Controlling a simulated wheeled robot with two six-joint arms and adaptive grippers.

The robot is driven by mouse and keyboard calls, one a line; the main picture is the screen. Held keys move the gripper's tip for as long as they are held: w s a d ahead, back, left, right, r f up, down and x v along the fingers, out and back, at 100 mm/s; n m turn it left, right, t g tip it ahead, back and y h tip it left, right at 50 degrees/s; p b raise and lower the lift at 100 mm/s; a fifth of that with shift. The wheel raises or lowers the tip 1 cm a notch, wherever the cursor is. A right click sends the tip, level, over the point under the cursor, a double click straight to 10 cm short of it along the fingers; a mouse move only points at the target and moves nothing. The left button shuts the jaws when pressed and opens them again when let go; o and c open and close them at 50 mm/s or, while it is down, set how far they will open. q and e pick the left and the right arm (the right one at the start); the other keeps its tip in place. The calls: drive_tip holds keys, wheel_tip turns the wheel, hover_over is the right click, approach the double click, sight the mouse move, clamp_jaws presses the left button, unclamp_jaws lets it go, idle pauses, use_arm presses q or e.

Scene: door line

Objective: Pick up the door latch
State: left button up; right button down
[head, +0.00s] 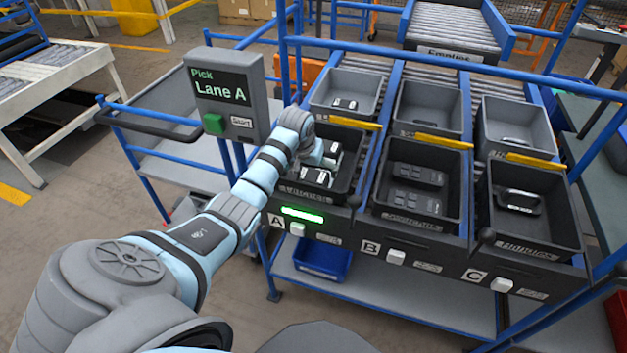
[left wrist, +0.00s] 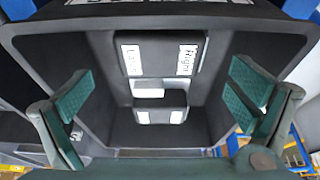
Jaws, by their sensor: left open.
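The front bin of lane A (head: 342,198) is dark and holds black and silver-white door latches (head: 316,178). In the left wrist view, a latch (left wrist: 160,100) lies on the bin floor between my fingers, with a labelled dark piece (left wrist: 160,52) beside it, close to the bin's labelled wall. My left gripper (left wrist: 160,88) is open and empty, its green finger pads spread on either side over the bin. In the head view my left arm reaches over this bin, and its wrist hides part of the inside. My right gripper is not in view.
A sign (head: 222,88) reads "Pick Lane A", and a green light (head: 302,215) glows below bin A. Bins B (head: 382,212) and C (head: 492,222) stand to the right. Blue rack rails (head: 430,58) border the lanes. A blue tray (head: 322,262) sits on the lower shelf.

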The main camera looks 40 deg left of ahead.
sight(313, 173)
use_arm(q)
drive_tip(key=b+x, duration=0.1)
drive_tip(key=x, duration=0.3)
drive_tip(key=shift+w+f, duration=0.25)
drive_tip(key=shift+r, duration=0.1)
drive_tip(key=c, duration=1.5)
drive_tip(key=shift+c, duration=1)
drive_tip(key=shift+r, duration=0.15)
